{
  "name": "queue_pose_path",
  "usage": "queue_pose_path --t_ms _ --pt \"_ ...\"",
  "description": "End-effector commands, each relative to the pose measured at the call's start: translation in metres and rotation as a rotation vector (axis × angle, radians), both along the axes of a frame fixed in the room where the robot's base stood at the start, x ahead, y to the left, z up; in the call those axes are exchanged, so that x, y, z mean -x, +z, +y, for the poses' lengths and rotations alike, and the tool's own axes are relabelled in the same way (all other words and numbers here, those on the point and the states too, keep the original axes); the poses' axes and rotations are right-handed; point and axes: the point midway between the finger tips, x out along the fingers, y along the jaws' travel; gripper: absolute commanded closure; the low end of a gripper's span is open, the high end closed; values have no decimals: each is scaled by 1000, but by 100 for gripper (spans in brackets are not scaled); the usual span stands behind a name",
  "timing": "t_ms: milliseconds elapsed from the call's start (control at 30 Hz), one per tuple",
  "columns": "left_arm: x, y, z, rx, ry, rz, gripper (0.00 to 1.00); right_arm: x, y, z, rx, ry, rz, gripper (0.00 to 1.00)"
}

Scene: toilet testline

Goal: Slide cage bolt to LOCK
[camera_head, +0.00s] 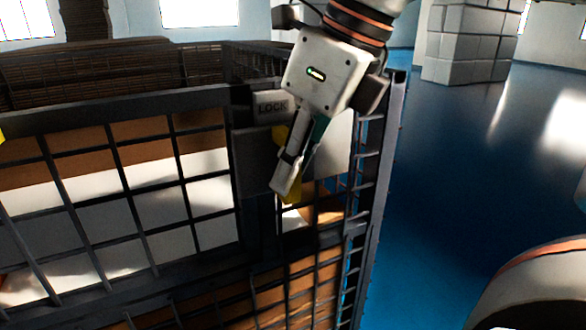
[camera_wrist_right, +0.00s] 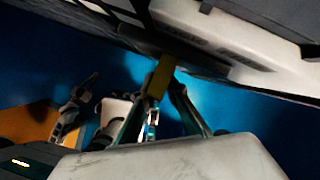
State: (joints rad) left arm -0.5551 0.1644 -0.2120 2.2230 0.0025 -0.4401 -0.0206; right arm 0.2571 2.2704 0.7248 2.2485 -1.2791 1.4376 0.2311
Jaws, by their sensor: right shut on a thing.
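The cage (camera_head: 118,165) is a dark metal grid with a front door. A grey LOCK label (camera_head: 273,107) sits near its upper right corner, above a dark plate. The yellow bolt handle (camera_head: 291,193) shows partly behind the fingers of my right gripper (camera_head: 287,188), just below the label. In the right wrist view the yellow handle (camera_wrist_right: 159,79) stands between the fingertips (camera_wrist_right: 160,98), which are shut on it. The bolt's shaft is mostly hidden by the gripper. A gripper that looks like my left one (camera_wrist_right: 78,105) shows small and dark in the wrist view; its opening is unclear.
Brown and white contents lie behind the cage grid. The cage's right edge post (camera_head: 388,150) stands close to my right gripper. Blue floor (camera_head: 460,190) lies open to the right, with a tiled pillar (camera_head: 465,45) behind.

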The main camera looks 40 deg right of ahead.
Motion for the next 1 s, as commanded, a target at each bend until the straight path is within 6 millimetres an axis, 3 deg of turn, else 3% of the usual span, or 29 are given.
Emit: queue_pose_path --t_ms 100,133,200,633,1000 --pt "0 0 0 2 1 0 100 0 0 2 -4 6 -3 100" --pt "0 -1 0 2 2 2 100 0 0 2 -4 6 -2 83" --pt "1 -2 0 3 3 4 100 0 0 2 -4 6 -2 71" --pt "8 -8 1 1 7 21 100 2 7 0 -2 1 -4 71" --pt "6 -7 1 0 4 17 100 26 71 -10 -2 1 -7 71"
